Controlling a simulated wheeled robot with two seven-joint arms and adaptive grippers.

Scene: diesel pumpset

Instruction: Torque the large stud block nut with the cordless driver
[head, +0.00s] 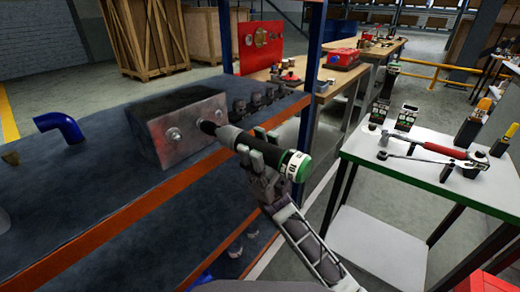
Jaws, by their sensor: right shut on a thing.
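The large stud block (170,128), a grey metal block, sits on the dark shelf top. A stud with a nut (173,134) shows on its front face. My right gripper (258,148) is shut on the cordless driver (285,163), a black and green tool with a white band. The driver lies roughly level, tilted slightly, its dark nose (209,127) pointing left at the right part of the block's face. The tip is at or close to the face; I cannot tell whether it sits on a nut, as it hides that spot. My left gripper is not in view.
A blue pipe elbow (62,127) lies left of the block. Several dark fittings (258,98) stand behind right. A blue upright post (313,70) rises close behind the driver. A white table (440,185) with tools, including a red-handled hammer (440,150), is at right.

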